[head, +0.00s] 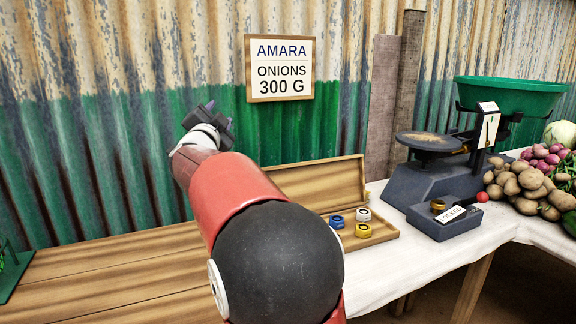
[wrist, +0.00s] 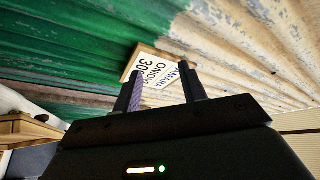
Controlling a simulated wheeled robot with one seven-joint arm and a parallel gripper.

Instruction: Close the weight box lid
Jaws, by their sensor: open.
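The wooden weight box (head: 378,238) sits on the white-topped table, and its lid (head: 322,184) stands raised at the back. Several weights are in the part of the box that shows, among them a blue one (head: 336,222), a white-topped one (head: 363,214) and a yellow one (head: 363,230). My arm hides the left part of the box. My gripper (head: 206,112) is raised in front of the wall, up and left of the lid and apart from it. In the wrist view my gripper (wrist: 166,90) has its two fingers spread with nothing between them.
A dark balance scale (head: 440,185) with a green pan (head: 510,96) stands right of the box. A brass weight (head: 438,205) is on its front block. Potatoes and onions (head: 530,185) lie at the far right. A sign (head: 280,68) hangs on the corrugated wall. The wooden bench (head: 100,275) at left is largely clear.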

